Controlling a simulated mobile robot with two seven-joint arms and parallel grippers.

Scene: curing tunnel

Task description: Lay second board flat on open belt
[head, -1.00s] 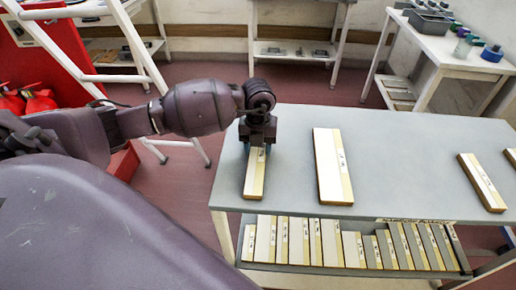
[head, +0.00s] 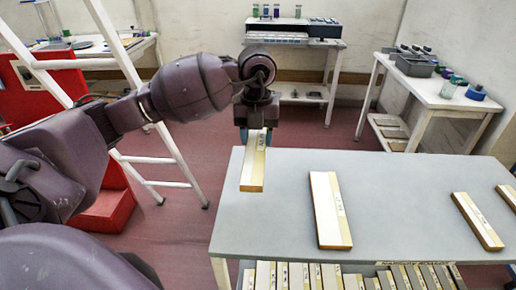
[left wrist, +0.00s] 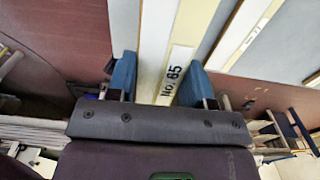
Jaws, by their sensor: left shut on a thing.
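My left gripper (head: 256,132) is shut on a narrow pale board (head: 253,170), white with a yellowish stripe, near the far left corner of the grey table. The board points toward me; whether it is clear of the tabletop is hard to tell. In the left wrist view the blue fingers stand either side of this board (left wrist: 182,45), which reads "No. 65". Another board (head: 329,210) lies flat on the table, to the right of the held one. I cannot make out a belt. My right gripper is not in view.
The grey table (head: 400,185) has two more boards (head: 477,220) at its right, and a row of several boards (head: 320,276) stands below. A white ladder-like frame (head: 150,160) is at the left. A white side table (head: 440,95) with containers stands back right.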

